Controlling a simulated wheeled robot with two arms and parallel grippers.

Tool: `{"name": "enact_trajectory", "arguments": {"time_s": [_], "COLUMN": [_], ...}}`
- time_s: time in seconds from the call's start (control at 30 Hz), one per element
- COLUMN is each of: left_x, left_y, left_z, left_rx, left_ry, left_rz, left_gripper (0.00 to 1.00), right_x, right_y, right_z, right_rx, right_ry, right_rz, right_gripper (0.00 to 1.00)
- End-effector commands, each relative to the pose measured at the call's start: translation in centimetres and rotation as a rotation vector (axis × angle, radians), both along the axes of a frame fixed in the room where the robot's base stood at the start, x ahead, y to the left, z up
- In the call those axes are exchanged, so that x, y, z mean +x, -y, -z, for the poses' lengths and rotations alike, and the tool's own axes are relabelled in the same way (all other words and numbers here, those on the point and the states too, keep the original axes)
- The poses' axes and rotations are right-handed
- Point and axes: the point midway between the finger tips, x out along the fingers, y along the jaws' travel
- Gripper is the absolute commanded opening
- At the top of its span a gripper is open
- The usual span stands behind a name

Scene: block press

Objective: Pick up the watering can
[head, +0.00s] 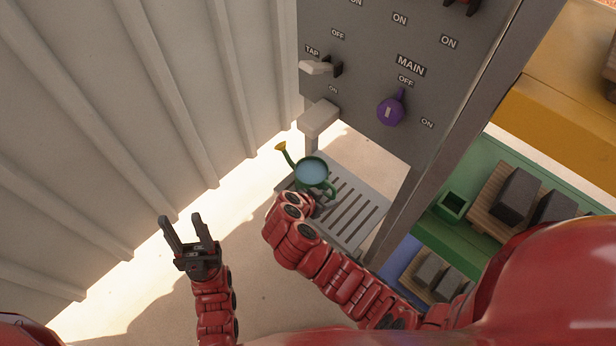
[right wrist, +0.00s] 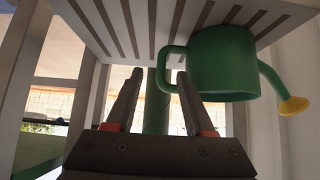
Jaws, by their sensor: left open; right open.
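The green watering can (head: 312,174) stands on the slatted grey rack below the panel. Its yellow-tipped spout points up and left, and a pale blue surface shows inside. In the right wrist view the can (right wrist: 225,62) has its handle at the left. My right gripper (right wrist: 158,74) is open there, with the handle's outer part between its fingertips in the picture; contact cannot be told. In the head view my right gripper (head: 324,204) is mostly hidden by its wrist, beside the can's handle. My left gripper (head: 186,222) is open and empty, left of the rack.
The grey panel (head: 362,85) above the rack (head: 350,215) carries a white TAP lever (head: 318,68) and a purple MAIN knob (head: 390,111). A grey spout block (head: 318,118) juts out near the can. A corrugated wall (head: 120,120) stands left. Shelves with dark blocks (head: 515,195) are right.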

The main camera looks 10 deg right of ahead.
Motion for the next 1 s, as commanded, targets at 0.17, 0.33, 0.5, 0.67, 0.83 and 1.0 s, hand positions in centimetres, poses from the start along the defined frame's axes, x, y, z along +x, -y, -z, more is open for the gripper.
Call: {"name": "enact_trajectory", "arguments": {"time_s": [0.17,0.33,0.5,0.67,0.83,1.0], "left_x": [0.0,0.0,0.0,0.0,0.0,0.0], "left_y": [0.0,0.0,0.0,0.0,0.0,0.0], "left_z": [-0.4,-0.6,-1.1,-1.5,-1.6,-1.6], "left_rx": [0.000,0.000,0.000,0.000,0.000,0.000], "left_ry": [-0.001,-0.001,-0.001,-0.001,-0.001,-0.001], "left_rz": [0.000,0.000,0.000,0.000,0.000,0.000], "left_gripper": [0.50,0.50,0.50,0.50,0.50,0.50], "right_x": [0.7,1.1,1.8,2.7,3.1,3.2], "right_y": [0.9,1.1,2.1,3.1,3.8,3.7], "right_z": [1.0,1.4,2.5,4.0,4.9,4.9], "right_rx": [0.000,0.001,-0.001,0.000,-0.001,0.001], "right_ry": [0.001,0.002,-0.001,-0.002,-0.001,0.001], "right_rz": [0.001,-0.002,0.000,-0.001,-0.001,-0.003], "right_gripper": [0.53,0.53,0.53,0.53,0.53,0.53]}}
